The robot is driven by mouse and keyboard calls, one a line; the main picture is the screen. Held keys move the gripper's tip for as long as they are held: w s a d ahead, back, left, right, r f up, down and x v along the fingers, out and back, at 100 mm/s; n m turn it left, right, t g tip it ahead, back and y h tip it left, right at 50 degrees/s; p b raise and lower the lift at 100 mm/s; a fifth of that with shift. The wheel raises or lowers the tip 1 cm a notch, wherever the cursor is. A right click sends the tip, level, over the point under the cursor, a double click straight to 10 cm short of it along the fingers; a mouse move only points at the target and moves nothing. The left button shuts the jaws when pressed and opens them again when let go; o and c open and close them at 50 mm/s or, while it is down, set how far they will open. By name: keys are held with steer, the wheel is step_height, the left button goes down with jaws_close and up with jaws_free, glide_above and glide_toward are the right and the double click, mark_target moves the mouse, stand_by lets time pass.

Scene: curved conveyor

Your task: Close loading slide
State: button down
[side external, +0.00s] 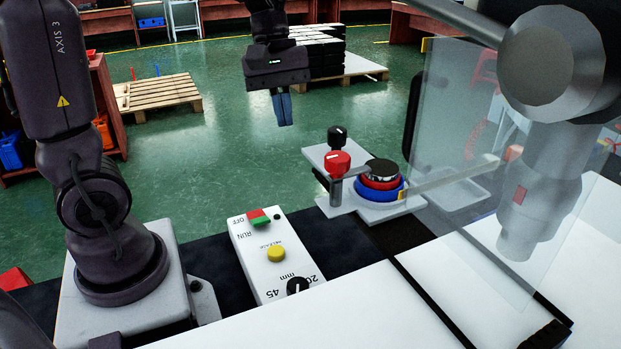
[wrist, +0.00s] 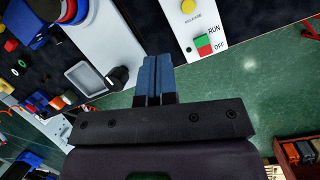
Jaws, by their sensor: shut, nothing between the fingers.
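My gripper (side external: 285,121) hangs in the air with its blue fingers pointing down, behind the control box and left of the metal bracket. Its fingers are together with nothing between them; they also show in the wrist view (wrist: 157,60). No part is clearly marked as the loading slide. The metal bracket (side external: 318,155) carries a red knob (side external: 338,162) and a black knob (side external: 337,136). Right of it is a round blue and red part with a black top (side external: 381,174). My gripper touches none of these in the side view.
The white control box (side external: 262,279) has a red-green OFF/RUN switch, a yellow button and a dial; it also shows in the wrist view (wrist: 195,30). A clear panel (side external: 450,150) and a grey cylindrical machine part (side external: 545,70) stand at right. Pallets (side external: 158,94) lie on the green floor behind.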

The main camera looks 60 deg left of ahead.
steer(key=d+f+n+h, duration=0.1)
steer(key=d+f+n, duration=0.3)
steer(key=d+f, duration=0.4)
steer(key=shift+w+d, duration=0.15)
steer(key=shift+w, duration=0.1)
stand_by(0.4)
steer(key=d, duration=1.3)
steer(key=shift+d, duration=0.35)
